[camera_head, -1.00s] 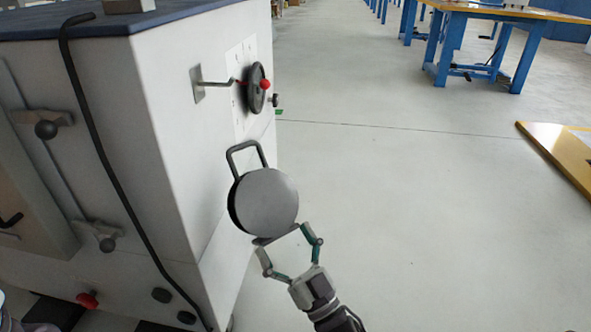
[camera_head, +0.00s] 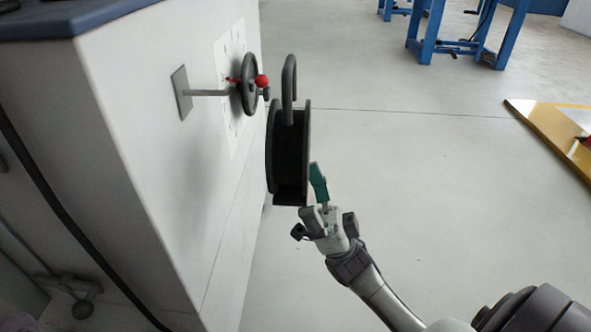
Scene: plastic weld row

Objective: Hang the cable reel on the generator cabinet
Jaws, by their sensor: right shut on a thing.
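The cable reel (camera_head: 286,155) is a dark drum seen nearly edge-on in the head view, upright, with a looped handle (camera_head: 289,75) on top. My right gripper (camera_head: 314,194) is shut on its lower right side, the fingers partly hidden behind it. The reel is in the air, in front of the right side of the generator cabinet (camera_head: 135,130). A grey hook rod (camera_head: 208,93) sticks out to the right from a small plate on the cabinet wall. The reel handle is right of the rod and apart from it in the picture. My left gripper is out of view.
A black handwheel (camera_head: 249,84) with a red knob sits on the cabinet wall, close to the rod's tip in the picture. A black cable (camera_head: 45,190) hangs down the cabinet's front.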

